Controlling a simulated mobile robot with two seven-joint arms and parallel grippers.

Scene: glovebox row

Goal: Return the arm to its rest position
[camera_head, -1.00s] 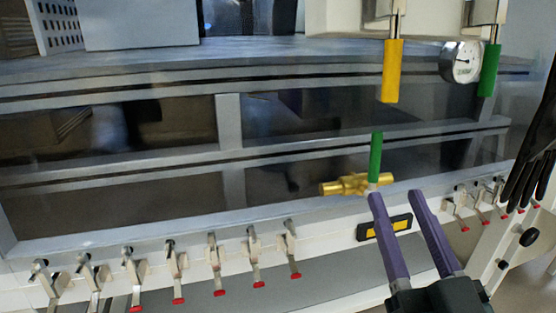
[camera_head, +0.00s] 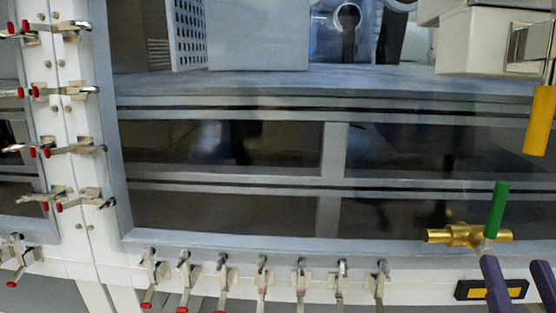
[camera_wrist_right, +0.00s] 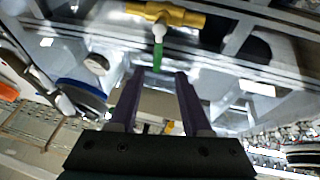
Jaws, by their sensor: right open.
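My right gripper (camera_head: 514,262) is open and empty at the lower right of the head view, its purple fingers pointing up. It also shows in the right wrist view (camera_wrist_right: 159,74). The brass valve (camera_head: 468,235) with its green handle (camera_head: 497,208) is just above and left of it in the head view, the handle standing nearly upright. In the wrist view the brass body (camera_wrist_right: 166,14) is at the top, and the green handle (camera_wrist_right: 158,54) reaches toward the space between the fingertips. I cannot tell whether they touch. My left gripper is not in view.
A black and yellow label (camera_head: 478,290) is behind the fingers. Red-tipped clamps line the window's lower frame (camera_head: 262,275) and the left post (camera_head: 75,150). A yellow handle (camera_head: 540,120) hangs at the upper right. The dark window panels (camera_head: 225,215) are left of the valve.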

